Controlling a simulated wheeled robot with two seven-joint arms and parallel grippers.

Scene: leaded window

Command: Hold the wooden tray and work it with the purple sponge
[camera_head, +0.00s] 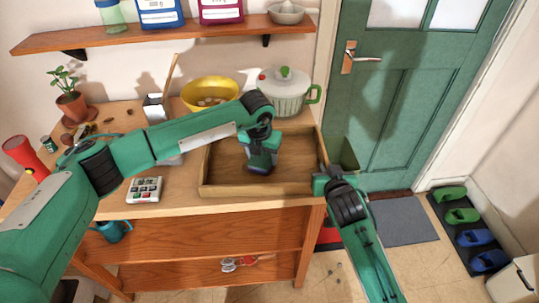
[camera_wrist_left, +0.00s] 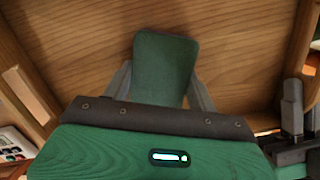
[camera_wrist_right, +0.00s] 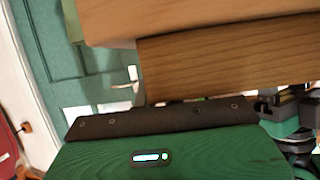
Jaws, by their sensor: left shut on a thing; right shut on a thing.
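The wooden tray (camera_head: 224,190) lies on the wooden counter near its right end. My left gripper (camera_head: 260,164) is over the tray's inside, shut on the sponge. In the left wrist view the sponge (camera_wrist_left: 165,66) shows a dark green face between the fingers, against the tray's wooden floor (camera_wrist_left: 70,45); no purple is clear there. Whether it touches the floor is hard to tell. My right gripper (camera_head: 323,176) is at the tray's right side, shut on its wall. That wall (camera_wrist_right: 230,62) fills the upper right wrist view; the fingertips are hidden.
A white pot with a green handle (camera_head: 285,95) and a yellow bowl (camera_head: 210,92) stand behind the tray. A calculator (camera_head: 145,190) lies to its left. A shelf (camera_head: 160,40) hangs above. A green door (camera_head: 405,100) is at the right.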

